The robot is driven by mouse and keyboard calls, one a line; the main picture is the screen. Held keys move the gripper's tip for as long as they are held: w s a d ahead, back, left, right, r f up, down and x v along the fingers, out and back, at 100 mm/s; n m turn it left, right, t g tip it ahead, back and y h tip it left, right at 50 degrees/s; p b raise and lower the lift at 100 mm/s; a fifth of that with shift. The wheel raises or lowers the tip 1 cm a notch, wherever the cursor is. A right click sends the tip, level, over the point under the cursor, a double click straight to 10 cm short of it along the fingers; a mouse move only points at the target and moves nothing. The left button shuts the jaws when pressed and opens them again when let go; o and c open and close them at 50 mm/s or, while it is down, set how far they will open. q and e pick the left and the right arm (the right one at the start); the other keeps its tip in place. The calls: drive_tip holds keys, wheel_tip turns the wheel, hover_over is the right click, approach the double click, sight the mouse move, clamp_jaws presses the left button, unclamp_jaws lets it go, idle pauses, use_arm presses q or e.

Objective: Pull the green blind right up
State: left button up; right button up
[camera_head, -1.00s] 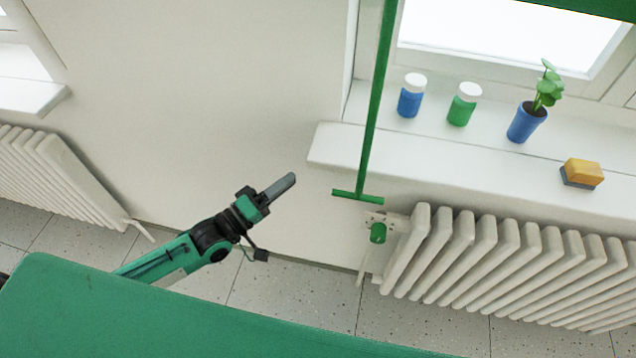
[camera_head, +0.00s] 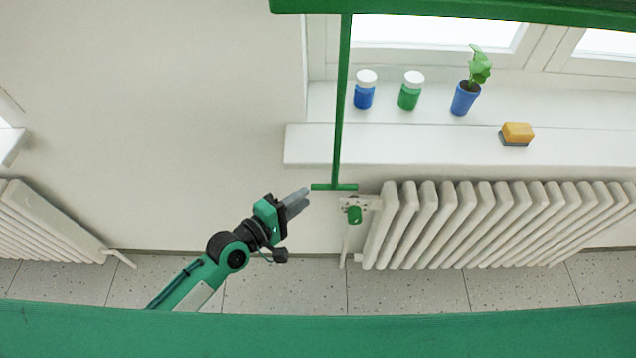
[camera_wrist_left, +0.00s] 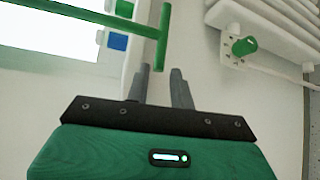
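The green blind (camera_head: 450,12) shows only as a green strip along the top edge of the head view. A green pull rod (camera_head: 341,100) hangs from it and ends in a short green crossbar (camera_head: 334,187), just below the sill's front edge. My left gripper (camera_head: 304,195) is just left of the crossbar's left end. In the left wrist view its two grey fingers (camera_wrist_left: 161,72) are apart, and the near end of the crossbar (camera_wrist_left: 163,40) appears at or between their tips. I cannot tell whether they touch it. My right gripper is not in view.
A white radiator (camera_head: 490,225) with a green valve knob (camera_head: 354,215) stands right of and below the crossbar. The white sill (camera_head: 420,143) holds a blue jar (camera_head: 364,95), a green jar (camera_head: 410,95), a potted plant (camera_head: 465,98) and a sponge (camera_head: 516,134). Bare wall lies left.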

sight(319, 185)
use_arm(q)
drive_tip(key=x, duration=0.6)
drive_tip(key=shift+w+d+p, duration=0.1)
drive_tip(key=shift+w+p, duration=0.1)
drive_tip(key=shift+p, duration=0.2)
clamp_jaws()
